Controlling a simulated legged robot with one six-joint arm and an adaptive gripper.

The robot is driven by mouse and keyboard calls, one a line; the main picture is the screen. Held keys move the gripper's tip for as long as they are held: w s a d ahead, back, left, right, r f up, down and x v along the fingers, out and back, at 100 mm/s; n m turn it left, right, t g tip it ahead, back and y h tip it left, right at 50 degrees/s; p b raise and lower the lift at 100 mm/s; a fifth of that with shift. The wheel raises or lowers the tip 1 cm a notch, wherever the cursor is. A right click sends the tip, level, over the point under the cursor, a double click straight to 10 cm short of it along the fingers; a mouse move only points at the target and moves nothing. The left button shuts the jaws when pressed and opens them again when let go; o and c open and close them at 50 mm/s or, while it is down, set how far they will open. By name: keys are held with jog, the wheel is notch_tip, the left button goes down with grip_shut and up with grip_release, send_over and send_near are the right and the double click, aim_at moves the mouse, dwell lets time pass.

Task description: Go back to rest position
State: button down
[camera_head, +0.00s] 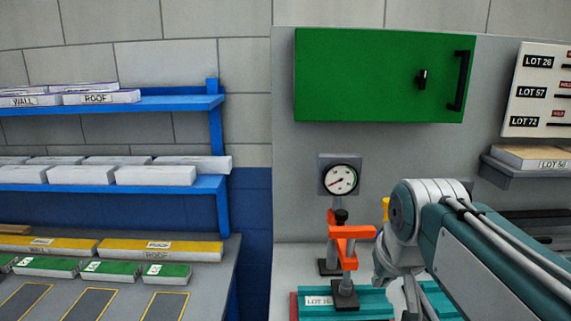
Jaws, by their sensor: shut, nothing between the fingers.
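My arm comes in from the lower right, and its grey and teal links cover part of the bench. My gripper (408,294) points down at the lower middle right, partly hidden by my own arm. It looks shut, with nothing seen in it. It is just right of an orange clamp (351,233) on a black stand. A teal ribbed panel (365,305) with a "LOT 16" label lies below them, and whether my gripper touches it cannot be told.
A round gauge (340,180) stands behind the clamp. A green cabinet (370,75) hangs above, shut. Blue shelves (190,104) with white boxes and a grey table (210,280) are at left. A lot board (540,90) and a small shelf (510,172) are at right.

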jog(key=s+f, duration=0.9)
jog(key=s, duration=0.3)
jog(key=shift+s+f, duration=0.15)
jog(key=shift+f, duration=0.15)
